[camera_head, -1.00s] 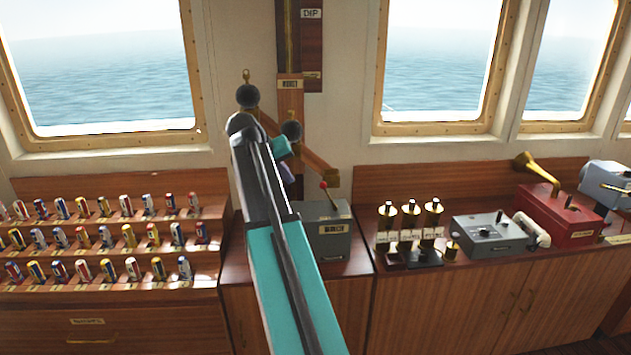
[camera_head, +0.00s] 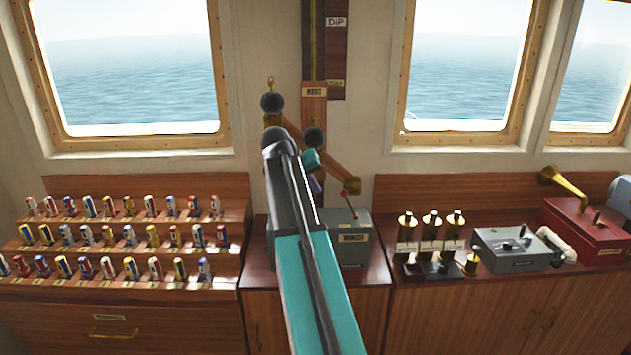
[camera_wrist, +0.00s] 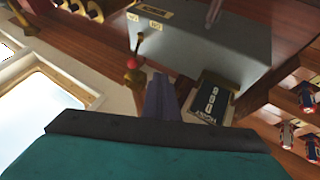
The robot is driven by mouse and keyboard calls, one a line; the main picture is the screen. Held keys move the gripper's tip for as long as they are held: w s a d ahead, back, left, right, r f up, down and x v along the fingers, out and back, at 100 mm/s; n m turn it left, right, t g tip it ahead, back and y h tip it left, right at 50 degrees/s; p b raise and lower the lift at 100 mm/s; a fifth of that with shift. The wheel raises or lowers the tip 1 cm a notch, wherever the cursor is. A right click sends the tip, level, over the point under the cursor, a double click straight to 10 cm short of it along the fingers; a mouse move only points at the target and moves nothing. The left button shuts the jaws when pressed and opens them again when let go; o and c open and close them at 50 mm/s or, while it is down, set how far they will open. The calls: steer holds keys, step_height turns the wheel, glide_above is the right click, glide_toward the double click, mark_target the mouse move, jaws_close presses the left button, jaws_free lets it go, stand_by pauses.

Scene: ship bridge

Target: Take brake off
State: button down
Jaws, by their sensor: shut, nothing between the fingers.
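A grey box (camera_head: 347,252) with a small, unreadable label stands on the wooden counter. A thin lever with a red knob (camera_head: 343,194) rises from its top. In the wrist view, seen roughly upside down, the box (camera_wrist: 205,45) is at the top, and the red-knobbed lever (camera_wrist: 132,64) is left of the fingertips. My gripper (camera_head: 317,184) is shut and empty, left of the knob in the head view and partly hidden by my arm. In the wrist view my gripper (camera_wrist: 163,92) is close to the knob, with a small gap. I cannot tell which control is the brake.
A black panel with a digit counter (camera_wrist: 210,101) is beside the fingers. Brass-topped cylinders (camera_head: 431,232) and a grey control box (camera_head: 507,248) are to the right. Racks of small coloured items (camera_head: 130,236) are left.

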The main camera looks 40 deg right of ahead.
steer(key=s+d+f+p, duration=0.1)
steer(key=d+f+p, duration=0.2)
steer(key=d, duration=0.4)
steer(key=shift+d+f, duration=0.2)
steer(key=shift+f, duration=0.35)
steer(key=shift+s, duration=0.1)
